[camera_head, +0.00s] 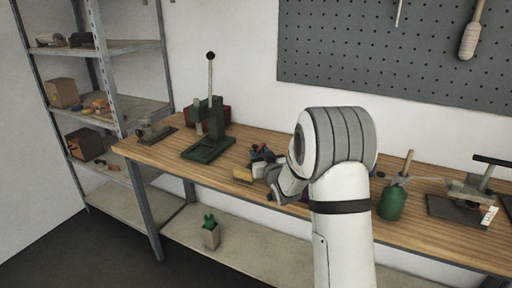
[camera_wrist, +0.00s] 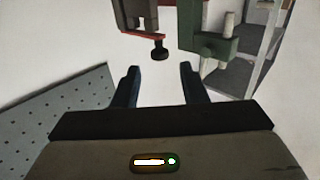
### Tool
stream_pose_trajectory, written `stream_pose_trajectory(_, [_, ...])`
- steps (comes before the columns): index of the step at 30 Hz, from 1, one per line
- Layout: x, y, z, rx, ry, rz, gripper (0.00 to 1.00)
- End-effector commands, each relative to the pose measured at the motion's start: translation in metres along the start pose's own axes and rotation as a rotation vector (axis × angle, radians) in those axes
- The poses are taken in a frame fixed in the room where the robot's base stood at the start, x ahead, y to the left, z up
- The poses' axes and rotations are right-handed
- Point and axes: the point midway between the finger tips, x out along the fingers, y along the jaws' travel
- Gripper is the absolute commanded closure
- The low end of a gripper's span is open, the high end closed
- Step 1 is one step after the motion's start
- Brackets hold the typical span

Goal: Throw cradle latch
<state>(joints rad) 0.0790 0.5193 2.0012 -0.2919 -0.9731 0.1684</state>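My gripper (camera_wrist: 161,72) shows in the wrist view with its two dark fingers apart and nothing between them. Just beyond the fingertips is a black knob (camera_wrist: 158,50) under a grey-brown body with a red strip (camera_wrist: 143,37); they look apart from the fingers. To its right is a dark green body (camera_wrist: 207,44) with pale posts. In the head view my gripper (camera_head: 262,160) is low over the bench, partly hidden by my arm. A green press (camera_head: 214,130) with an upright, black-knobbed lever (camera_head: 210,75) stands left of it. I cannot tell which part is the cradle latch.
The wooden bench (camera_head: 440,238) runs across the head view. A grey vise-like tool (camera_head: 153,131) stands at the left end; a green bottle (camera_head: 392,203) and a clamp-like fixture (camera_head: 462,207) stand right. A pegboard (camera_head: 390,50) hangs behind.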

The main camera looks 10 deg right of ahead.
Motion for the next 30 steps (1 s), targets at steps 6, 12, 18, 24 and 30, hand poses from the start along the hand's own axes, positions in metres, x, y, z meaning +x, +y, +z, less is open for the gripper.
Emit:
stream_pose_trajectory(6, [0.037, 0.000, -0.001, -0.001, -0.002, 0.000, 0.61])
stream_pose_trajectory(12, [0.058, 0.000, 0.000, 0.000, -0.003, 0.001, 0.61])
stream_pose_trajectory(18, [0.063, 0.001, 0.000, 0.000, -0.002, 0.002, 0.61])
stream_pose_trajectory(24, [0.062, 0.001, 0.000, 0.000, -0.003, 0.003, 0.65])
stream_pose_trajectory(30, [0.062, 0.001, 0.000, 0.000, -0.003, 0.003, 0.82])
